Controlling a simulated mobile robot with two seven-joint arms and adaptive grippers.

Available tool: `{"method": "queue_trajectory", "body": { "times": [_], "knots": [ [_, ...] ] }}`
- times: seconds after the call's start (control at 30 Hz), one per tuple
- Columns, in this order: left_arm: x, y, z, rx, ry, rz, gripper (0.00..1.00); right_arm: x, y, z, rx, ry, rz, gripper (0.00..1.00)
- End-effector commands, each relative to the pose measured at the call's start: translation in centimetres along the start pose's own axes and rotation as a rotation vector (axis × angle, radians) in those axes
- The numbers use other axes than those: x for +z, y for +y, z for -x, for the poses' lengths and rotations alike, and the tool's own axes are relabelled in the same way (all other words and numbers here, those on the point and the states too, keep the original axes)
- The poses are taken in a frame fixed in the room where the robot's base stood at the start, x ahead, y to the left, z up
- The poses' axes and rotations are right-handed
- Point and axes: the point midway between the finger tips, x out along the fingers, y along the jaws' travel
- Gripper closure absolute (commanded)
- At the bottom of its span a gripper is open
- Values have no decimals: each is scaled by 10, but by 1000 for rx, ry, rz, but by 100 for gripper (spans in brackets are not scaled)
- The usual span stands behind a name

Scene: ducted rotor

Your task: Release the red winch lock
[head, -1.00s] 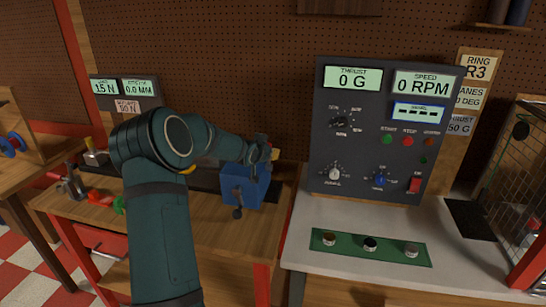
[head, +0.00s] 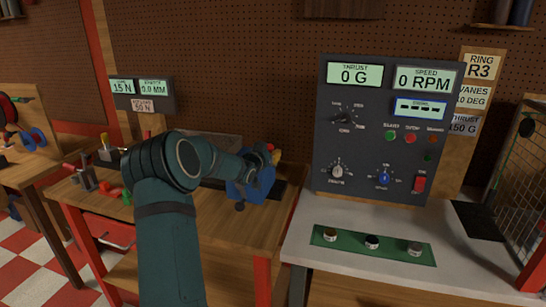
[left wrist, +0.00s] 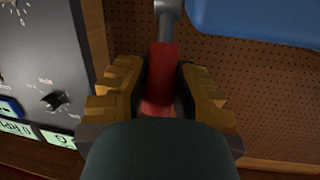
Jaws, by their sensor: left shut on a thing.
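My left arm reaches over the wooden bench to the blue winch body (head: 262,186) at the bench's right end. My left gripper (head: 271,152) is beside the top of that body, partly hidden by my wrist. In the left wrist view, the yellow fingers of my left gripper (left wrist: 162,95) are on both sides of the red winch lock (left wrist: 160,72), shut on it. The lock is a red grip on a grey metal stem (left wrist: 168,8). Part of the blue body (left wrist: 255,20) shows beside it. The right gripper is not in view.
A dark control panel (head: 345,150) stands right of the winch on a grey table (head: 300,238). A green strip (head: 322,241) with several knobs lies in front. A small force display (head: 140,95) stands behind the bench. Red and green small parts lie at the bench's left.

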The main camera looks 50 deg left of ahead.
Motion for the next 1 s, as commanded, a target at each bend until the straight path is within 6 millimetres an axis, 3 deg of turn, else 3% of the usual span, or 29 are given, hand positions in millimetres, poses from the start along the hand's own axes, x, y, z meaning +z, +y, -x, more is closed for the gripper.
{"method": "queue_trajectory", "body": {
  "times": [0.53,0.57,0.63,1.0],
  "knots": [
    [2,-1,-2,2,10,-1,100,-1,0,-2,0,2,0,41],
    [2,-1,-2,2,10,-1,65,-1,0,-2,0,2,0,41],
    [2,-1,-2,2,11,-2,41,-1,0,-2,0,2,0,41],
    [1,-2,1,0,13,-3,41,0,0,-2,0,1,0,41]
  ]
}}
